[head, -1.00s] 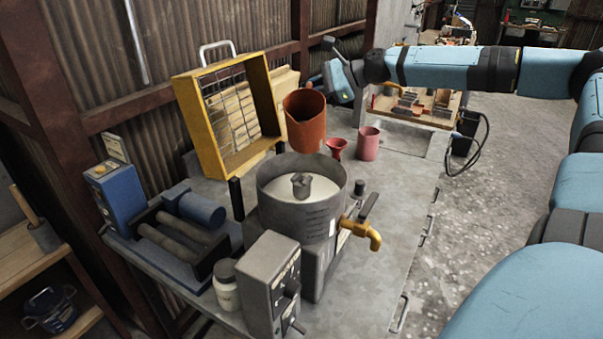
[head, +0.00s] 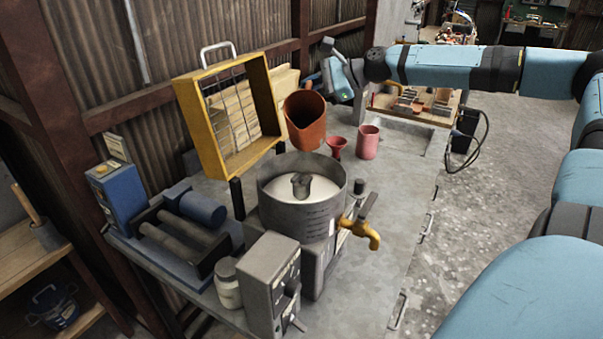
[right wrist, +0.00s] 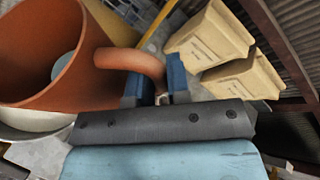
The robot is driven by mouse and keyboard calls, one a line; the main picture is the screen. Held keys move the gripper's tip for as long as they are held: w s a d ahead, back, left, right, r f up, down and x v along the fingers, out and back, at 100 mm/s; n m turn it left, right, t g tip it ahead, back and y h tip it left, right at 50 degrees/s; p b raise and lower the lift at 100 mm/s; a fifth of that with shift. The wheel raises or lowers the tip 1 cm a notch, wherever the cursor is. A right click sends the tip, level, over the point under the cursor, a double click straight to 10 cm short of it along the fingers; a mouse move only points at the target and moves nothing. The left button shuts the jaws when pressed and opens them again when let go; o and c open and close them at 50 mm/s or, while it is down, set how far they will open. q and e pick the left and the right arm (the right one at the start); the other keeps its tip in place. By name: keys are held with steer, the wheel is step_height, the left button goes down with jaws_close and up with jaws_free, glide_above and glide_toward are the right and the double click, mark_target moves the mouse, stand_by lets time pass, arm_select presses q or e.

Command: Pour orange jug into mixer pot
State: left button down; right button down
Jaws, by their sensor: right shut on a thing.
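The orange jug (head: 305,125) is held in the air above the back edge of the mixer pot (head: 318,205), its mouth tilted somewhat. The pot is a grey drum with white contents, a grey hub in the middle and a yellow tap at its front right. My right gripper (right wrist: 152,88) is shut on the jug's handle (right wrist: 128,62) in the right wrist view. The jug's open mouth and part of the pot's rim (right wrist: 30,120) show at the left there. No stream from the jug is visible. My left gripper is not in view.
A red funnel (head: 337,146) and a pink cup (head: 367,142) stand behind the pot. A yellow framed screen (head: 228,115) stands at the back left. A grey control box (head: 270,285) and a white jar (head: 226,285) are in front. Beige bins (right wrist: 215,45) show in the wrist view.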

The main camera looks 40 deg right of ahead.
steer(key=shift+a+r+n+p, duration=0.1)
steer(key=shift+r+n+p, duration=0.25)
steer(key=shift+p, duration=0.15)
steer(key=shift+s+a+r+n+t+h+p, duration=0.2)
steer(key=shift+r+n+t+h+p, duration=0.15)
steer(key=shift+p, duration=0.5)
steer(key=shift+p, duration=0.3)
steer(key=shift+s+a+r+n+t+h+p, duration=0.1)
steer(key=shift+s+a+n+t+h+p, duration=0.25)
steer(key=shift+p, duration=0.4)
steer(key=shift+w+d, duration=0.1)
steer(key=shift+w, duration=0.05)
stand_by(0.5)
steer(key=shift+s+a+r+n+p, duration=0.2)
steer(key=shift+n+p, duration=0.25)
steer(key=shift+p, duration=0.65)
steer(key=shift+a+f, duration=0.1)
